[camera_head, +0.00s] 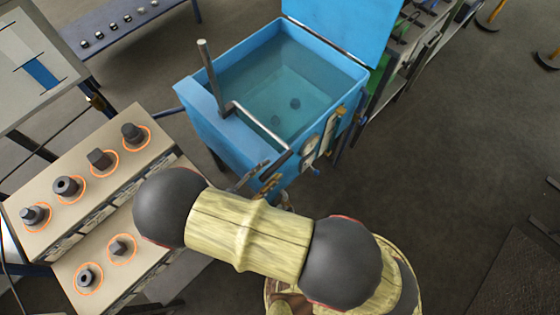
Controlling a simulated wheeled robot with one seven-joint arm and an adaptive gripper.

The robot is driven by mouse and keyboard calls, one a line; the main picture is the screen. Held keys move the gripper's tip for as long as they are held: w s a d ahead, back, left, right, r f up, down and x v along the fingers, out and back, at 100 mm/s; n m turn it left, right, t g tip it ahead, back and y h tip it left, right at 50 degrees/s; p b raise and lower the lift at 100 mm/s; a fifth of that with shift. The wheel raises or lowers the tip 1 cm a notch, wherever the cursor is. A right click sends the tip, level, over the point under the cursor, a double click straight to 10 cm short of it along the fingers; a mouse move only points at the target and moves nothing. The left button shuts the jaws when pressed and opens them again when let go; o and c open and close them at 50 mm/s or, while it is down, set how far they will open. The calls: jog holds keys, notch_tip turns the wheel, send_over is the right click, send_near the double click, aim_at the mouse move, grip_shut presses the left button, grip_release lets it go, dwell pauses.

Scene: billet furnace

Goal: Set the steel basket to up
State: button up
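The open blue tank (212,118) stands at top centre with clear water (300,70) in it. My arm crosses the lower middle, in front of the tank.
A beige bench (70,205) with several dark steel parts in orange rings stands at left. The tank's blue lid (345,22) stands open at the back. A blue rack (120,40) is at upper left. The floor at right (450,130) is mostly clear.

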aim_at(279, 163)
jog(key=x, duration=0.5)
jog(key=shift+b, duration=0.4)
jog(key=c, duration=0.3)
grip_shut()
dwell(0.3)
